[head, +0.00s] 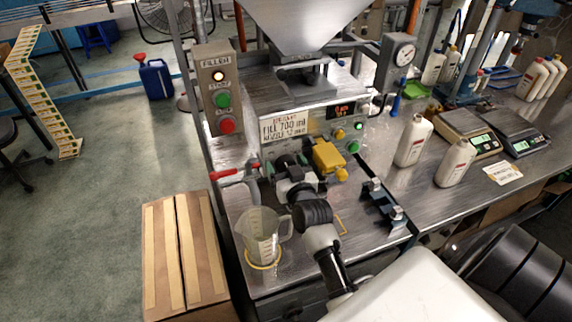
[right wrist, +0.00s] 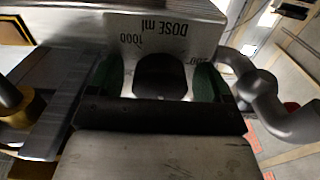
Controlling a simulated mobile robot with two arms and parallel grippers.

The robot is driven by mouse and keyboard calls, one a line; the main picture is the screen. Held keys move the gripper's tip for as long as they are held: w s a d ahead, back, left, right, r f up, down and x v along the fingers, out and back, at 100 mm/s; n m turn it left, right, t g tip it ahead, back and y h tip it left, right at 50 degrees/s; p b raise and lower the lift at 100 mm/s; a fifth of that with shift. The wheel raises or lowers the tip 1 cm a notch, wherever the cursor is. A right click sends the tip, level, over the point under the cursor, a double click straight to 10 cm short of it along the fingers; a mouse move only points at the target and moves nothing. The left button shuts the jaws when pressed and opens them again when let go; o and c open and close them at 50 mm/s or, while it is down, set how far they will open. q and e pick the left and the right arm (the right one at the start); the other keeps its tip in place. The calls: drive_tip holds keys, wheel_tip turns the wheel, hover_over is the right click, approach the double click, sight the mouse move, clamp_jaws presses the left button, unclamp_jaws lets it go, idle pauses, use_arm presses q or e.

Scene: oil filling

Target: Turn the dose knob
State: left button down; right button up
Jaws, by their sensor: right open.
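The dose knob (right wrist: 162,74) is black and sits below a plate (right wrist: 160,32) marked "DOSE ml", "1000" and a partly hidden "200" in the right wrist view. My right gripper (right wrist: 158,84) is open, with one green-padded finger on each side of the knob. I cannot tell whether the pads touch it. In the head view my right gripper (head: 282,163) is at the front of the filling machine, below the "FILL 700 ml" sign (head: 284,127), and hides the knob. My left gripper is not in view.
A clear jug (head: 258,236) stands on the machine's metal shelf, left of my right arm. A red-handled lever (head: 228,173) and a yellow part (head: 328,157) flank the gripper. White bottles (head: 414,140) and scales stand at right; a cardboard box (head: 185,255) is at lower left.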

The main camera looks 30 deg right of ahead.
drive_tip(key=c, duration=0.9)
drive_tip(key=shift+m, duration=0.3)
drive_tip(key=m+p, duration=0.1)
drive_tip(key=m, duration=0.3)
drive_tip(key=shift+r+m+p, duration=0.1)
drive_tip(key=shift+m+p, duration=0.2)
drive_tip(key=m, duration=0.3)
drive_tip(key=shift+a+p, duration=0.1)
drive_tip(key=shift+p, duration=0.2)
drive_tip(key=shift+m, duration=1.7)
